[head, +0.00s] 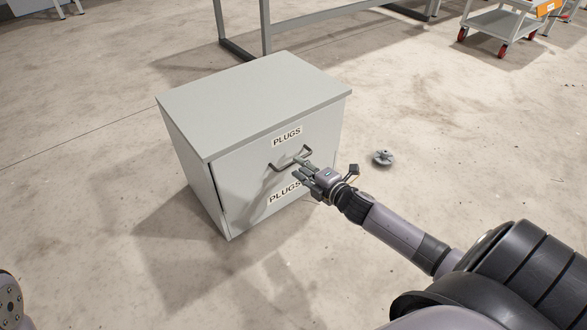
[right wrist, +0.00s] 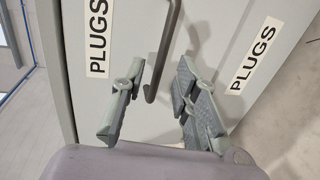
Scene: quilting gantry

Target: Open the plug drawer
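The plug drawer cabinet (head: 253,85) is a grey box on the floor in the head view, its front facing me. One PLUGS label (head: 287,136) is above a dark bar handle (head: 281,166) and another PLUGS label (head: 285,192) is below it. The drawer front looks shut or nearly so. My right gripper (head: 299,172) is at the handle. In the right wrist view its two fingers (right wrist: 160,78) are apart, with the handle (right wrist: 165,45) between or just beyond their tips; contact is not clear. My left gripper is not in view.
A small grey metal part (head: 383,158) lies on the floor right of the cabinet. A grey frame (head: 335,14) stands behind it. A wheeled cart (head: 500,25) is at the top right. The floor in front and left of the cabinet is clear.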

